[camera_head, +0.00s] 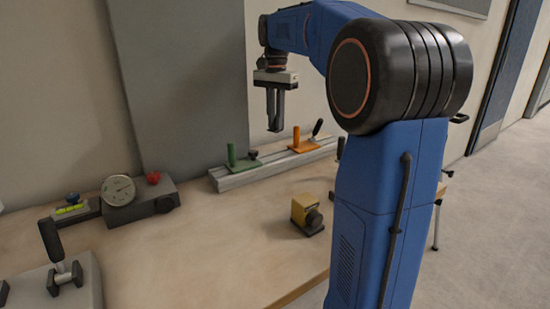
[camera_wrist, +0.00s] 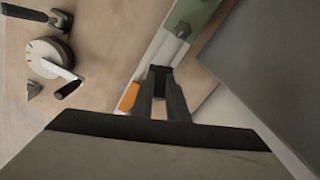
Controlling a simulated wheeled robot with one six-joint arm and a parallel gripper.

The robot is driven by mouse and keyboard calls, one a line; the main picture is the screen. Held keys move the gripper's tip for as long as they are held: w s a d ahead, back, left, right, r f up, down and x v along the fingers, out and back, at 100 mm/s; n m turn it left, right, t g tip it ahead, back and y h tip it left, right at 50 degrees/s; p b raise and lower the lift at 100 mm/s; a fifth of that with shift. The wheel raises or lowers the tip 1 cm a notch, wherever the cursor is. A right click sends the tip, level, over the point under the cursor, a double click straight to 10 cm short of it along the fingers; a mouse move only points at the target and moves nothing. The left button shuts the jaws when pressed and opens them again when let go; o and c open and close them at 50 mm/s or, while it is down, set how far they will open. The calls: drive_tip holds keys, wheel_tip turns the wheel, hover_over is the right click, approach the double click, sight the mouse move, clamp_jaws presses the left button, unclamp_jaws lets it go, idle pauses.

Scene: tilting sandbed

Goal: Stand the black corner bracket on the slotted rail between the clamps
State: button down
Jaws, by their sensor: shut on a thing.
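My gripper (camera_head: 275,128) is shut on the black corner bracket and holds it in the air above the rail. In the wrist view the bracket (camera_wrist: 160,70) is a small dark piece between the fingertips; its full shape is hidden. The grey slotted rail (camera_head: 226,184) lies along the back of the table, and also runs diagonally in the wrist view (camera_wrist: 158,47). A green clamp (camera_head: 243,162) sits at its left part and an orange clamp (camera_head: 303,146) further right. The wrist view shows green (camera_wrist: 192,14) beyond the fingertips and orange (camera_wrist: 129,96) beside the fingers.
A yellow block (camera_head: 307,213) with a dark knob stands on the table in front of the rail. A dial gauge (camera_head: 119,190) on a dark base and a black-handled toggle clamp (camera_head: 60,258) are at the left. The wooden tabletop (camera_head: 220,243) between is clear. A grey panel (camera_head: 185,80) stands behind.

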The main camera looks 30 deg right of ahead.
drive_tip(key=m, duration=0.2)
drive_tip(key=r+m, duration=0.1)
drive_tip(key=m, duration=0.1)
drive_tip(key=shift+f+m, duration=0.1)
drive_tip(key=shift+m, duration=0.2)
wheel_tip(320, 180, down, 10)
drive_tip(key=shift+r, duration=0.1)
idle(0.3)
drive_tip(key=c, duration=1.7)
unclamp_jaws()
drive_tip(key=shift+c, duration=0.2)
wheel_tip(320, 180, up, 11)
drive_tip(key=shift+r, duration=0.55)
